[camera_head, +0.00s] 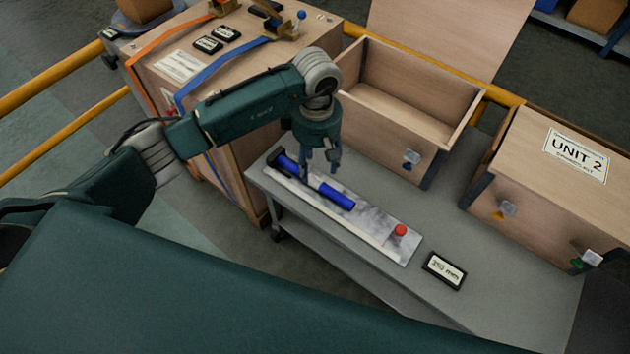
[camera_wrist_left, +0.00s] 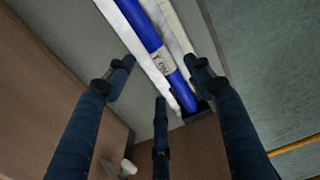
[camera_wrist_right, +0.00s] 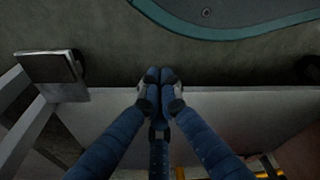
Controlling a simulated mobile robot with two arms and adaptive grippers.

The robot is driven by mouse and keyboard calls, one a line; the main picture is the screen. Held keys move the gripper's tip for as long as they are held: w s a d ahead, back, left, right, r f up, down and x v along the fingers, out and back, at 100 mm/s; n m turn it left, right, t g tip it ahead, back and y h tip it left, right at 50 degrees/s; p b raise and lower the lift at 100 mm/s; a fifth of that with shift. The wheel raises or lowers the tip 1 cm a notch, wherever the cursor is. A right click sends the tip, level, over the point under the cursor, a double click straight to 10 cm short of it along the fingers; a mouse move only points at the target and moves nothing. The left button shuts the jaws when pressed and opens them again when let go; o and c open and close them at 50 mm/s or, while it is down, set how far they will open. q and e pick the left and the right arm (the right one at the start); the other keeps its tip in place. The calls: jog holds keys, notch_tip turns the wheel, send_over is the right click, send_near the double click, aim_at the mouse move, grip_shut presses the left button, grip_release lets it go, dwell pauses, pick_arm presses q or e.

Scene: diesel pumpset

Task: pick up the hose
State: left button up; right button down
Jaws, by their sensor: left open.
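The blue hose (camera_head: 337,196) lies lengthwise on a white-grey board (camera_head: 372,226) on the grey bench. My left gripper (camera_head: 320,165) points down over it and hides part of its middle. In the left wrist view the hose (camera_wrist_left: 149,35) carries a pale label and runs between the spread fingers of my left gripper (camera_wrist_left: 160,78). The fingers are open and hold nothing; I cannot tell the exact gap to the hose. My right gripper (camera_wrist_right: 160,82) shows only in the right wrist view, with its fingertips together and nothing visible between them.
A black block (camera_head: 279,157) stands at the board's far end, a red knob (camera_head: 400,230) near the other. A black label plate (camera_head: 444,270) lies on the bench (camera_head: 500,290). An open wooden crate (camera_head: 400,136) stands behind, a UNIT 2 crate (camera_head: 540,190) right, a strapped crate (camera_head: 240,60) left.

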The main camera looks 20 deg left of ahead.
aim_at(316, 178)
pick_arm(q)
notch_tip(316, 178, down, 6)
jog(key=shift+r, duration=0.2)
grip_shut()
jog(key=shift+w+r, duration=0.1)
